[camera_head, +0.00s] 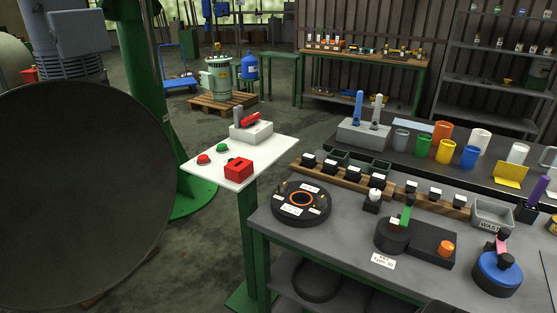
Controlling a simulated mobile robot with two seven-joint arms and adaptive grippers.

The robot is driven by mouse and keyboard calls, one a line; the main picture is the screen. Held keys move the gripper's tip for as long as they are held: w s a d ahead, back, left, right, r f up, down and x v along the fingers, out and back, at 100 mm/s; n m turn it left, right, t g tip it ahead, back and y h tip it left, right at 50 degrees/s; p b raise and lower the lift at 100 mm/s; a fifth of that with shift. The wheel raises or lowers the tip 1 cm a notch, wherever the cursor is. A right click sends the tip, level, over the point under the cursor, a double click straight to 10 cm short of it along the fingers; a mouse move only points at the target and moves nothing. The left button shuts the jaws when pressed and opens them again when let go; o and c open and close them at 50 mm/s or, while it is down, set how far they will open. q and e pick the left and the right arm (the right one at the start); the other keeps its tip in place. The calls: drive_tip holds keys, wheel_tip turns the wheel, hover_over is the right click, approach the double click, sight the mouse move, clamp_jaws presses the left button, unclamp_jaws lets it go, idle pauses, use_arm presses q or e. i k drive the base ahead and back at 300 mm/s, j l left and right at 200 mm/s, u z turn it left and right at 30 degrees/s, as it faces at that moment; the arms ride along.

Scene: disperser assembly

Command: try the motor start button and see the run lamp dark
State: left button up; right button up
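A white-topped control stand (262,153) on a green post stands left of the workbench. It carries a round green button (222,148), a round red button (204,159), a red block with a dark slot in its top (238,168), and a grey box (254,135) with a red lever. The green button looks like the motor start button, but I see no readable label. I cannot pick out a run lamp for sure, and nothing on the stand glows. Neither of my grippers is in view, and nothing touches the stand.
A big dark round disc (80,190) fills the left, beside a green column (140,90). The grey workbench (345,240) at right holds a round black fixture (301,205), wooden racks, and a waste bin (492,214). Open floor lies behind the stand.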

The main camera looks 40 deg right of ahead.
sight(222, 147)
drive_tip(key=z, duration=1.05)
